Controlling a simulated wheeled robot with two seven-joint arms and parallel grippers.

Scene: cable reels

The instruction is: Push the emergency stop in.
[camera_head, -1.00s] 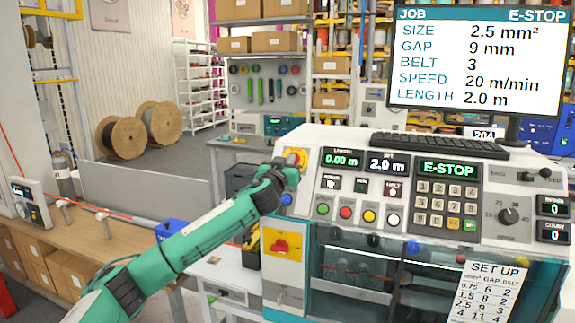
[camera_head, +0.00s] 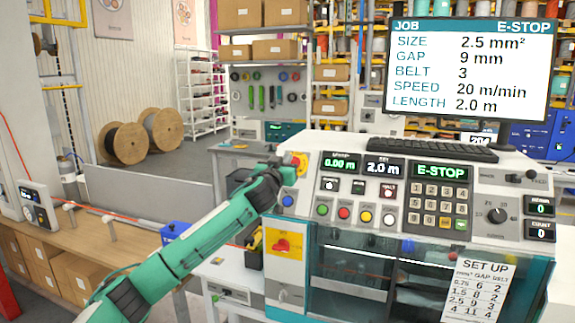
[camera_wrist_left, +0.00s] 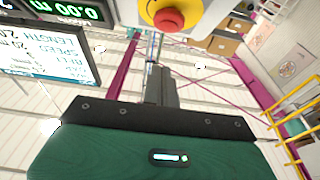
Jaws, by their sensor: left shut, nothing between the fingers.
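The emergency stop is a red mushroom button (camera_wrist_left: 168,20) on a yellow plate (camera_wrist_left: 180,7) at the top of the left wrist view. In the head view the yellow plate (camera_head: 301,160) shows at the machine's upper left, partly behind my left gripper (camera_head: 284,166). My left gripper is shut and empty; its dark fingers (camera_wrist_left: 157,82) point toward the button and appear a little short of it. Whether they touch it cannot be told. The monitor (camera_head: 470,70) and the machine's green display (camera_head: 440,171) read E-STOP. My right gripper is not in view.
The machine's panel has a keypad (camera_head: 438,205), several coloured buttons and a black dial (camera_head: 497,215). A red switch on a yellow plate (camera_head: 280,244) sits lower on its front. A wooden bench (camera_head: 105,243) is at left, and cable reels (camera_head: 125,142) stand behind on the floor.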

